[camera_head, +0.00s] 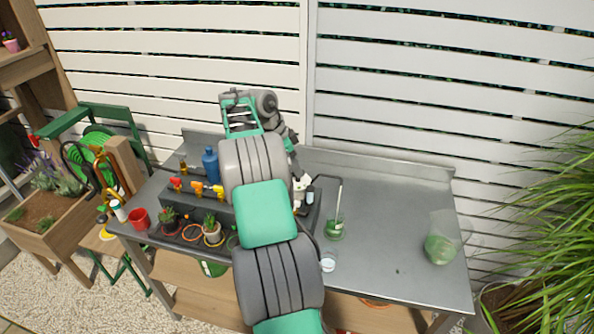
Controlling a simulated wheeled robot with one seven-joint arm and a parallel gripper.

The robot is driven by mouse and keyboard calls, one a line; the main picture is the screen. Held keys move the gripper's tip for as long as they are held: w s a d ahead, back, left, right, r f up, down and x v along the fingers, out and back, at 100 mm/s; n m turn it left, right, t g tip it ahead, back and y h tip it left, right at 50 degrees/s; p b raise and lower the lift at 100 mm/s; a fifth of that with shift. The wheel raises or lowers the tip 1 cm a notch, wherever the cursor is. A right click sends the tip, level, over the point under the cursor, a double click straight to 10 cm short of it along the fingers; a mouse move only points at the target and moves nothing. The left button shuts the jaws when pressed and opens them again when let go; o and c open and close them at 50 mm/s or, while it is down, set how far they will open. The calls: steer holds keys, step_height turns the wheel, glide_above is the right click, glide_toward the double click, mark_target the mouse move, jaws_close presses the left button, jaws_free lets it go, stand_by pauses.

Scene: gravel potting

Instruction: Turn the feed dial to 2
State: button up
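A dark console (186,205) with red and yellow valve handles (197,188) stands on the metal bench, its middle covered by my arm. I cannot make out the feed dial or its setting; it may be hidden behind my arm or too small to tell. My arm reaches over the console and bends down at its far end. My gripper (297,165) points down near the console's right end, close to a small white part (301,183). Its fingers are too small and covered to tell whether they are open or shut, or touching anything.
On the metal bench (385,215) stand a blue bottle (211,164), a red pot (140,219), small potted plants (212,230), a green-filled beaker (335,229), a clear cup (328,261) and a jug of green liquid (441,246). The bench's right middle is clear. A slatted fence rises behind.

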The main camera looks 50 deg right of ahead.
steer(key=shift+s+d+f, duration=0.15)
steer(key=shift+f, duration=0.45)
steer(key=shift+c, duration=0.4)
jaws_close()
steer(key=shift+d+r, duration=0.1)
